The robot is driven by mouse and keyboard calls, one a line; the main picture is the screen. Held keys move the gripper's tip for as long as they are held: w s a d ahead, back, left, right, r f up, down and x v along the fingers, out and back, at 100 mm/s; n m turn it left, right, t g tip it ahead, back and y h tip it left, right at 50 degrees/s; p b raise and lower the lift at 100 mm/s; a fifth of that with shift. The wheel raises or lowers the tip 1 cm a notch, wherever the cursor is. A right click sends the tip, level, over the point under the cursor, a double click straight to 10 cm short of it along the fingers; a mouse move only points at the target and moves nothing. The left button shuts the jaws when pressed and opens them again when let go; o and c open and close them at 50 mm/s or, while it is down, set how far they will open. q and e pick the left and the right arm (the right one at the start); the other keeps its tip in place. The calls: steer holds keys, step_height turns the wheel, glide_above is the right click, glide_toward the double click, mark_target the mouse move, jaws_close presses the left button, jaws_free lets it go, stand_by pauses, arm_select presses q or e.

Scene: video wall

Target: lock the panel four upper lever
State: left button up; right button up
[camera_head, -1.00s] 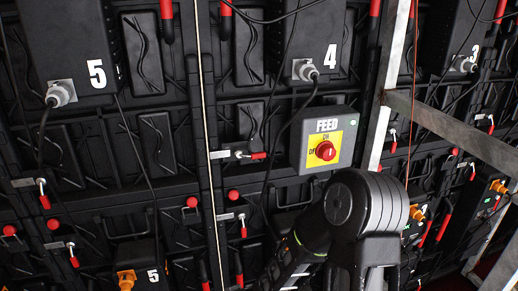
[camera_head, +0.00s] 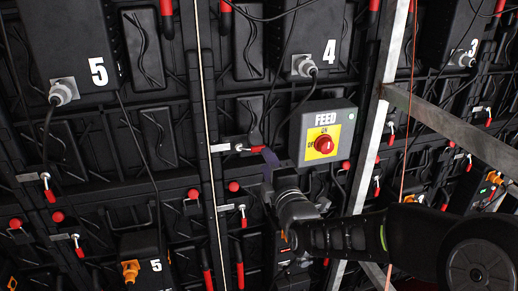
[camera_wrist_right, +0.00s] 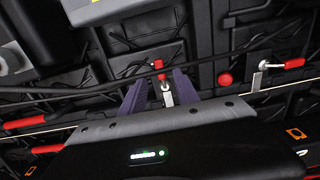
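The panel four upper lever (camera_head: 257,149) has a red handle on a metal latch, left of the FEED box. It points sideways to the right in the head view. My right gripper (camera_head: 268,160) is at its handle, with a purple finger next to the red tip. In the right wrist view, the lever's red tip (camera_wrist_right: 158,66) and metal shank show between the two purple fingers of my right gripper (camera_wrist_right: 160,88). There are gaps on both sides, so the gripper is open around it. Contact cannot be told. My left gripper is out of view.
The grey FEED box (camera_head: 340,118) with a red knob is close right of the lever. A lower lever (camera_head: 243,212) hangs down below it. A metal frame post (camera_head: 382,85) and slanted beam (camera_head: 455,128) stand right. Cables hang across the panels.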

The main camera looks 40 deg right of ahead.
mark_target(259, 146)
steer(key=p+x, duration=0.2)
steer(key=x, duration=0.5)
steer(key=shift+w+d, duration=0.15)
steer(key=shift+w, duration=0.25)
jaws_close()
stand_by(0.4)
